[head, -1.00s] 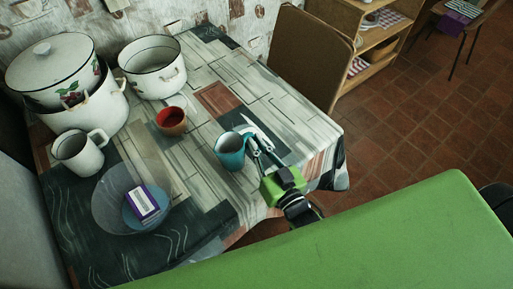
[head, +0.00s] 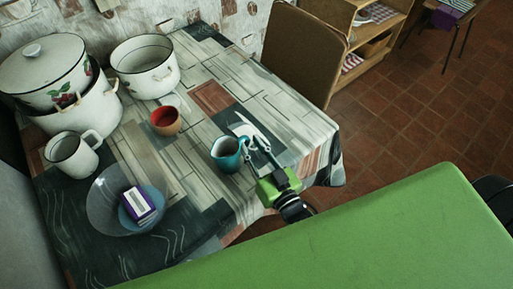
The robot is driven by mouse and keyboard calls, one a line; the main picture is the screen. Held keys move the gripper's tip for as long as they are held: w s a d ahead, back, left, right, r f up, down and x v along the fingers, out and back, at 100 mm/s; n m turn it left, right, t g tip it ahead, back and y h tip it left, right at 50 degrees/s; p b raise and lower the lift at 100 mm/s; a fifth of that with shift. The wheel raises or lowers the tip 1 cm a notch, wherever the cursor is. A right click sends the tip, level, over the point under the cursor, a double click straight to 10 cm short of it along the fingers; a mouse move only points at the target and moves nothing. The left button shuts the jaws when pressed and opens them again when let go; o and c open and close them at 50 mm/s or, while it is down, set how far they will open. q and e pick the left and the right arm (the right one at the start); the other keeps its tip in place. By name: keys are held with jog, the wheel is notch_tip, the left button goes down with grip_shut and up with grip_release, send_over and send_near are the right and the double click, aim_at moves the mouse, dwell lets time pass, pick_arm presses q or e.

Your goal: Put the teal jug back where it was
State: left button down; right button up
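The teal jug (head: 226,155) stands near the table's right front edge, with its handle towards my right gripper. It looks slightly tilted, and I cannot tell whether its base touches the cloth. My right gripper (head: 255,149) is at the handle on the jug's right side, its fingers seemingly closed on it. The fingertips are small and partly hidden. My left gripper is not in view.
A red cup (head: 165,121), a white mug (head: 73,157), a glass bowl (head: 103,213) holding a purple-and-white box (head: 138,203), and an open white pot (head: 146,70) stand on the table. Lidded pot (head: 45,75) at left. A chair (head: 303,55) is behind. Cloth between cup and jug is clear.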

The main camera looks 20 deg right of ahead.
jog(key=shift+s, duration=0.3)
jog(key=s+d+b, duration=0.1)
jog(key=s, duration=1)
jog(key=shift+s+d, duration=0.15)
jog(key=shift+d, duration=0.25)
jog(key=shift+r, duration=0.1)
